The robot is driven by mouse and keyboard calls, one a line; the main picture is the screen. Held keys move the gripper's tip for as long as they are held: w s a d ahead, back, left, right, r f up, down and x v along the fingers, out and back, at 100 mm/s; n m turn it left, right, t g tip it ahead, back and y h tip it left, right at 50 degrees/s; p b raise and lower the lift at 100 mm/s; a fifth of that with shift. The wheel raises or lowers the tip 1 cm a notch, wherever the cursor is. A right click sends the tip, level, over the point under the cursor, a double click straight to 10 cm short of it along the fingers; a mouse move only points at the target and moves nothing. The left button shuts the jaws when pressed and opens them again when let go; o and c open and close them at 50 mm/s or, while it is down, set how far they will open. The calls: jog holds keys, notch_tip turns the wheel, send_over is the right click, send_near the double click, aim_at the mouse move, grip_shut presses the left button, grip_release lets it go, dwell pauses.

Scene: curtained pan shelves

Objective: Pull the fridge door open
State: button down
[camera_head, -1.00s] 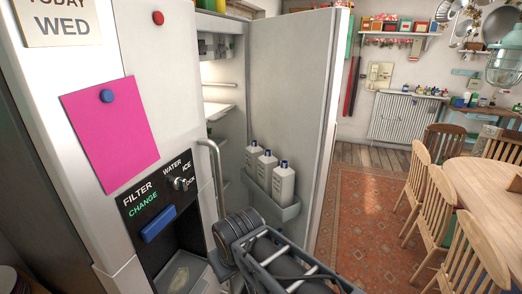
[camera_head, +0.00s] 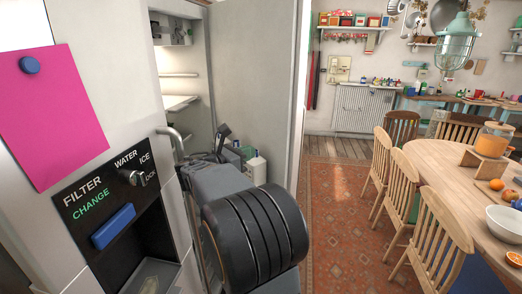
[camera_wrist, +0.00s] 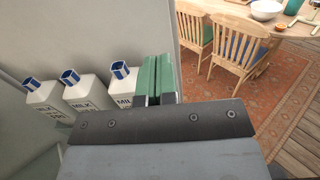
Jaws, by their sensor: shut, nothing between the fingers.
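The fridge door (camera_head: 250,75) stands open to the right of the lit fridge interior (camera_head: 180,70), its inner face showing. A door shelf holds white milk bottles with blue caps (camera_head: 256,166), partly hidden by my arm in the head view. In the wrist view, the inner door face (camera_wrist: 110,28) rises behind three milk bottles (camera_wrist: 88,94). My gripper (camera_wrist: 153,76) has its green fingers closed together, empty, beside the rightmost bottle and close to the door's inner side. I cannot tell whether it touches either.
A closed fridge front with a pink note (camera_head: 50,115), dispenser (camera_head: 115,205) and curved handle (camera_head: 172,132) stands at left. A wooden table (camera_head: 465,165) with several chairs (camera_head: 430,215) stands right. The patterned rug (camera_head: 335,220) between door and chairs is clear.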

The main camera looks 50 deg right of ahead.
aim_at(283, 139)
jog(key=d+p, duration=0.1)
jog(key=d, duration=0.2)
jog(key=d+p, duration=0.1)
jog(key=d, duration=0.3)
jog(key=s+d+p, duration=0.1)
jog(key=d, duration=0.3)
jog(key=shift+s+d+r, duration=0.1)
jog(key=shift+d+r, duration=0.05)
jog(key=shift+s+d, duration=0.1)
jog(key=shift+d, duration=0.75)
